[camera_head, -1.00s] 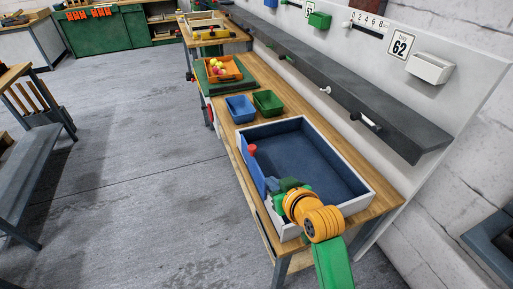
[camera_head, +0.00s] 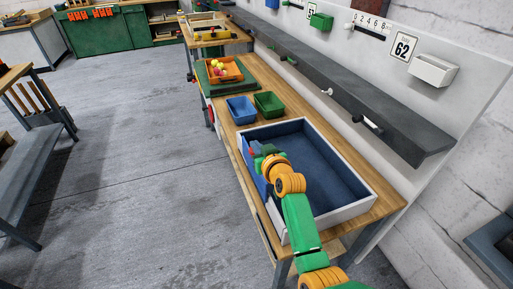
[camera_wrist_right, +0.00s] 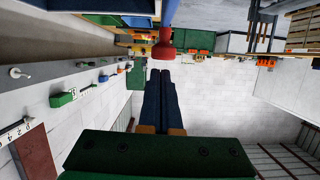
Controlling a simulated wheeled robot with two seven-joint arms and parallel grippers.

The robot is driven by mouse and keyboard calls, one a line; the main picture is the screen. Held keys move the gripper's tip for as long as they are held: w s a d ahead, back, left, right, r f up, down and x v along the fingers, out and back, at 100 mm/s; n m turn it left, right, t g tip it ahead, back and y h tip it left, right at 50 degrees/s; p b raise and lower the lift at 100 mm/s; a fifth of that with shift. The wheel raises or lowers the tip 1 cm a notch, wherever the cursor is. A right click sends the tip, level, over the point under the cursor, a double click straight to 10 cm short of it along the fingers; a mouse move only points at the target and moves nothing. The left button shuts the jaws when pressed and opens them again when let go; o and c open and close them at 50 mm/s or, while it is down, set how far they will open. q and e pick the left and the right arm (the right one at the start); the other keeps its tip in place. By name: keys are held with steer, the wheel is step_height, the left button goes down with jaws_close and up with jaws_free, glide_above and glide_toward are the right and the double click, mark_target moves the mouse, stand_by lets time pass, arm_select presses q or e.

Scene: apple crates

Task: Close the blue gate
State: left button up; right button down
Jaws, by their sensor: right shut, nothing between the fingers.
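The blue gate (camera_head: 253,173) is at the left side of the large white-walled tray (camera_head: 352,211) with a dark blue floor. How far the gate stands open I cannot tell. My right gripper (camera_head: 257,149) is by the gate's upper far part, its fingers shut and empty. In the right wrist view the shut dark fingers (camera_wrist_right: 160,72) point at a red knob (camera_wrist_right: 163,47) on a blue piece (camera_wrist_right: 172,12). The knob is just beyond the fingertips; touching or apart is unclear. In the head view the gripper mostly hides the knob. My left gripper is not in view.
A blue bin (camera_head: 241,110) and a green bin (camera_head: 269,103) stand behind the tray on the wooden bench (camera_head: 385,203). An orange tray (camera_head: 224,69) with balls is farther back. A grey shelf (camera_head: 400,130) runs along the right.

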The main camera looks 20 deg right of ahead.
steer(key=shift+f, duration=0.25)
steer(key=shift+f, duration=0.1)
